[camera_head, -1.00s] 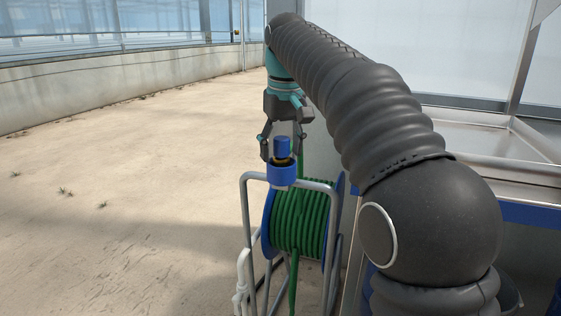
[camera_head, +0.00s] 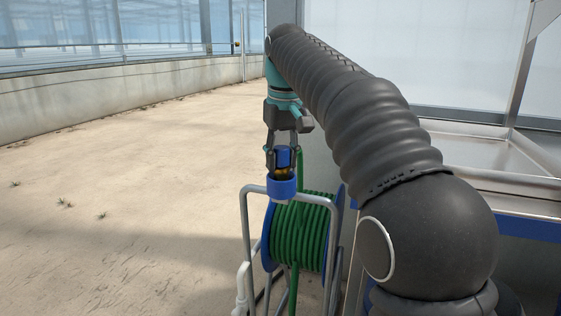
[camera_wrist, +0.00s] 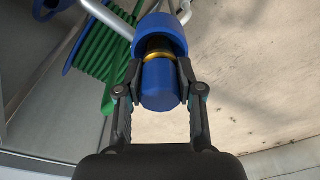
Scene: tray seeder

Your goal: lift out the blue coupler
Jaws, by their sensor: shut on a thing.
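The blue coupler (camera_head: 283,157) has a blue body with a brass ring below it. It stands upright with its lower end inside a blue cup (camera_head: 282,188) at the top of the hose reel's frame. My gripper (camera_head: 284,163) hangs pointing down over it and is shut on the coupler's blue body, one finger on each side. In the wrist view, the coupler's blue end (camera_wrist: 160,84) sits between the fingertips, with the brass ring between it and the cup (camera_wrist: 160,33). The coupler's lower end is hidden in the cup.
A green hose (camera_head: 299,238) is wound on a blue-sided reel in a grey tube frame (camera_head: 247,225), right under the cup. A metal bench (camera_head: 480,150) stands at the right. The concrete floor (camera_head: 120,190) on the left is clear.

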